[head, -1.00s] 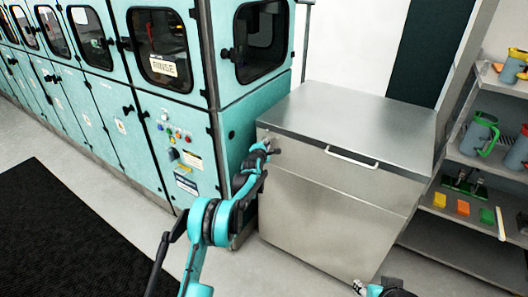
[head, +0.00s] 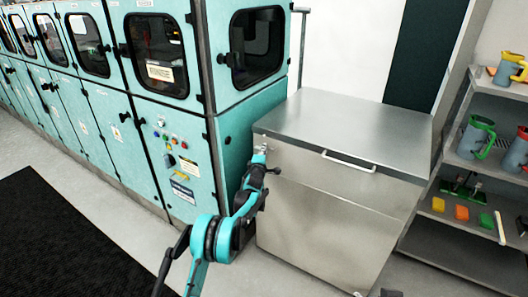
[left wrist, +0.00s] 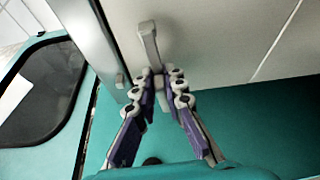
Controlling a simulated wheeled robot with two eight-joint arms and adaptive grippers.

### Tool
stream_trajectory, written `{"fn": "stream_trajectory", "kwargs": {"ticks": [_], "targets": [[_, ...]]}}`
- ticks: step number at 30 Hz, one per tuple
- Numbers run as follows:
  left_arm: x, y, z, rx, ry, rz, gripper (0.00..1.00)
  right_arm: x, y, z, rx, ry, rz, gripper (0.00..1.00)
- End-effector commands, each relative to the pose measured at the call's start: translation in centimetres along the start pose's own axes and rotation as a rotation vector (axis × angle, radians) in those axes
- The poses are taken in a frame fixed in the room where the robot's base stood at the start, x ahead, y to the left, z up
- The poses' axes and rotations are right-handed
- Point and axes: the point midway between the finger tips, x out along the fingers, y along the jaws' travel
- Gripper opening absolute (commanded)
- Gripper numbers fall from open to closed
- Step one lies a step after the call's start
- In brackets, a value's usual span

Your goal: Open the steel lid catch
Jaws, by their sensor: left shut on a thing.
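The steel lid catch (left wrist: 149,45) is a pale grey lever at the upper left corner of the steel cabinet's front. In the head view the catch (head: 264,149) is small and sits just under the edge of the lid (head: 345,115), which lies flat and closed. My left gripper (left wrist: 162,78) is shut on the catch, its purple fingers on either side of the lever's lower end. In the head view my left gripper (head: 261,160) partly covers that corner. Only a sliver of my right arm shows at the bottom edge; its fingers cannot be made out.
A white handle (head: 349,161) is on the lid's front edge. A teal machine (head: 232,135) with windows and buttons stands close on the left of the cabinet. Shelves (head: 455,222) with jugs and coloured blocks are at right. A black mat (head: 60,235) lies on the floor.

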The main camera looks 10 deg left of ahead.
Motion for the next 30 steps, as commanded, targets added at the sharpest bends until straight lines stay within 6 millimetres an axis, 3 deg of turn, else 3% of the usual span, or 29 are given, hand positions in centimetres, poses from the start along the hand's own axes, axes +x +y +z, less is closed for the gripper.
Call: {"fn": "stream_trajectory", "kwargs": {"ticks": [18, 21, 30], "targets": [[0.01, -0.04, -0.06, 0.016, 0.000, 0.007, 0.00, 0.08, 0.00, 0.06, 0.000, 0.000, 0.000, 0.40], [0.01, -0.04, -0.06, 0.016, 0.000, 0.007, 0.32, 0.08, 0.00, 0.06, 0.000, 0.000, 0.000, 0.40], [-0.04, -0.02, -0.05, 0.016, 0.000, 0.007, 0.33, 0.08, 0.00, 0.06, 0.000, 0.000, 0.000, 0.40]]}}
